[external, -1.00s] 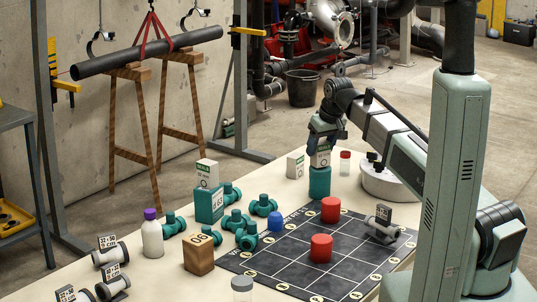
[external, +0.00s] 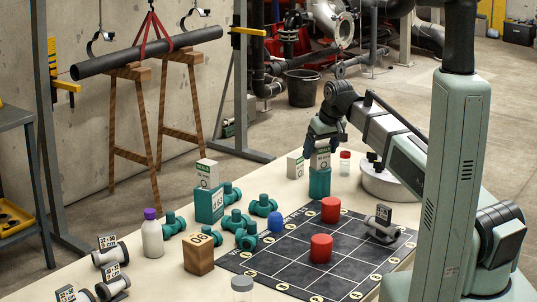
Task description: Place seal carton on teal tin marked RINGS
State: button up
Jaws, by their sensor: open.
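A white carton with a green top band (external: 320,161) stands upright on a teal tin (external: 319,184) behind the dark grid mat. The tin's marking is too small to read. My gripper (external: 321,143) is open, just above this carton, with its fingertips close to the carton's top. Another white carton (external: 207,174) sits on a teal box-shaped tin (external: 208,205) at the left. A third white carton (external: 295,166) stands on the table just left of the carton under my gripper.
The grid mat (external: 297,262) holds two red cylinders (external: 321,248), a blue piece (external: 276,221) and a grey fitting with a label (external: 381,226). Teal fittings (external: 236,220), a wooden block (external: 199,254) and a white bottle (external: 152,236) stand left. A red-capped jar (external: 345,162) is right of the carton.

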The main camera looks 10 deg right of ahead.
jog(key=v, duration=1.2)
jog(key=shift+s+r, duration=0.1)
jog(key=shift+r, duration=0.05)
dwell(0.3)
